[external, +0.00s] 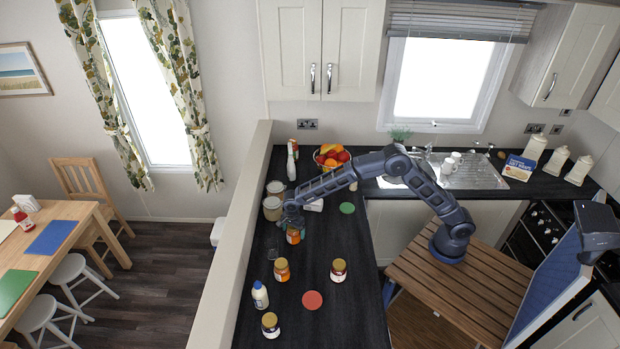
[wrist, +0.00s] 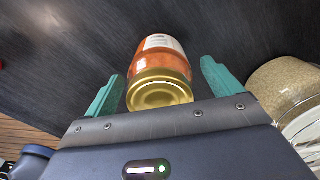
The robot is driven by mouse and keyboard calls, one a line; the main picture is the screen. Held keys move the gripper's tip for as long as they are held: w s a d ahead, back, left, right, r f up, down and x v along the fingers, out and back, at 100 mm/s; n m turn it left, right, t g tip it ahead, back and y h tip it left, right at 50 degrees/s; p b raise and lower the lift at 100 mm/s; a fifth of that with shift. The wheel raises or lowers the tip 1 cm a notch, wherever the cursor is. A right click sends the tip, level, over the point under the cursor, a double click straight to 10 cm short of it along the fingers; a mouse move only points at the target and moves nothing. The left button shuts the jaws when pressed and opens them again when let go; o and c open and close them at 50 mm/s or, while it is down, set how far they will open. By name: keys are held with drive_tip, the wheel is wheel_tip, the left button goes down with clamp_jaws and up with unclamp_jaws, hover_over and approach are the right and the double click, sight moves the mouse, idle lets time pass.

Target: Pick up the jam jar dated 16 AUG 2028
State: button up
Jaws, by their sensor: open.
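A jam jar with orange contents and a gold lid (external: 293,238) stands on the dark counter under my gripper (external: 294,226). In the wrist view the jar (wrist: 160,65) is between my two green fingers, with a gap on each side; its label is partly in view and no date is readable. My gripper is open. Another orange jar (external: 282,271) stands nearer the camera. A dark red jar (external: 338,272) stands to its right, and a dark jar (external: 270,327) stands at the front. Their dates are too small to read.
Large storage jars (external: 272,209) stand just left of my gripper; one shows at the right in the wrist view (wrist: 282,88). A white bottle (external: 260,295), a red disc (external: 312,300) and a green disc (external: 347,208) are on the counter. A fruit bowl (external: 331,157) stands behind.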

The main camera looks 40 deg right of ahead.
drive_tip(key=c, duration=1.4)
drive_tip(key=shift+o, duration=0.2)
drive_tip(key=shift+r, duration=0.1)
